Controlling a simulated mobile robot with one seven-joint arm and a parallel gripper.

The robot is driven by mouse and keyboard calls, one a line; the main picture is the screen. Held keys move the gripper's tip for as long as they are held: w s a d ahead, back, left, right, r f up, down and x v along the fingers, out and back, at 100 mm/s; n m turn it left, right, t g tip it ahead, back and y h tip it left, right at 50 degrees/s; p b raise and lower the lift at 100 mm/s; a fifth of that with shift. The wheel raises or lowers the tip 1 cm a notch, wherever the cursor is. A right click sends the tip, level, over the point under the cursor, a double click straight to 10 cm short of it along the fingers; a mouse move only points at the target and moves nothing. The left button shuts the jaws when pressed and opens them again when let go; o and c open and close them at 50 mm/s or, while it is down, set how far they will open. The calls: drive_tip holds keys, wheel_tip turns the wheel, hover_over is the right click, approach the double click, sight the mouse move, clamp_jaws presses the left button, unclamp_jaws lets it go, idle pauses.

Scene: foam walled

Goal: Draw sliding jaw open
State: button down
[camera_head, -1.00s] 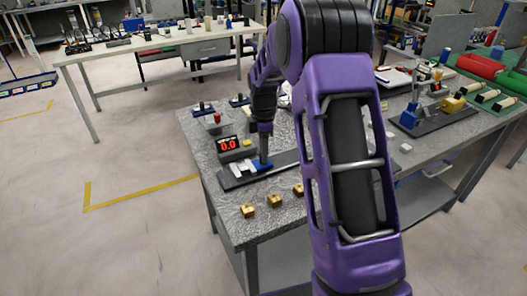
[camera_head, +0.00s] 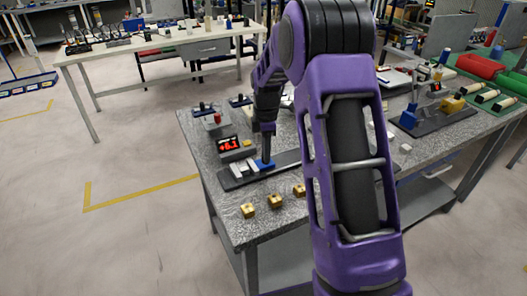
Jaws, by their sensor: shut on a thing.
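The sliding jaw (camera_head: 264,165) is a small blue block on a dark flat base (camera_head: 228,184) on the near table. Pale grey blocks (camera_head: 240,169) stand to its left on the same base, with a narrow gap showing. My gripper (camera_head: 266,157) points down from above and is shut on the blue jaw; its fingertips are small and partly hidden. A readout box (camera_head: 228,145) behind the base shows red digits that look like +6.1. My purple arm covers the right part of the base.
Several brass blocks (camera_head: 247,210) lie along the table's front edge. A red-topped button box (camera_head: 215,121) stands behind the readout. Another fixture with a blue block (camera_head: 409,116) stands to the right. The grey table (camera_head: 225,210) has bare surface at its front left.

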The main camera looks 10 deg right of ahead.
drive_tip(key=d, duration=0.3)
drive_tip(key=shift+w, duration=0.4)
drive_tip(key=c, duration=0.6)
unclamp_jaws()
drive_tip(key=shift+a, duration=0.1)
wheel_tip(320, 180, up, 17)
drive_tip(key=shift+r+p, duration=0.2)
drive_tip(key=shift+p, duration=0.75)
